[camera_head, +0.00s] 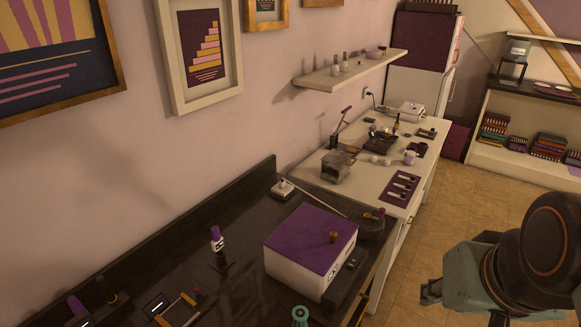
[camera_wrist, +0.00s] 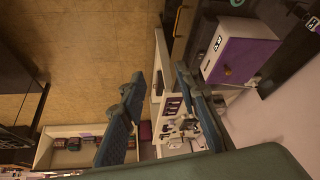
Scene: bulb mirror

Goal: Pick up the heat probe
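I cannot tell for sure which object is the heat probe. A small upright device with a purple top and white body (camera_head: 217,240) stands on the dark counter (camera_head: 150,262), left of the purple-lidded box, in the head view. A thin rod (camera_head: 318,200) runs from a small white block (camera_head: 283,188) behind that box towards a reddish-brown handle-like piece (camera_head: 374,215). My gripper (camera_head: 430,291) is at the far right of the head view, over the floor, well away from both. The wrist view shows its two fingers (camera_wrist: 157,98) spread, with nothing between them.
A white box with a purple lid (camera_head: 310,237) stands near the dark counter's front edge. It also shows in the wrist view (camera_wrist: 240,58). A white counter (camera_head: 352,190) beyond holds small tools and cups. A wall shelf (camera_head: 350,71) hangs above. The floor (camera_head: 490,205) looks clear.

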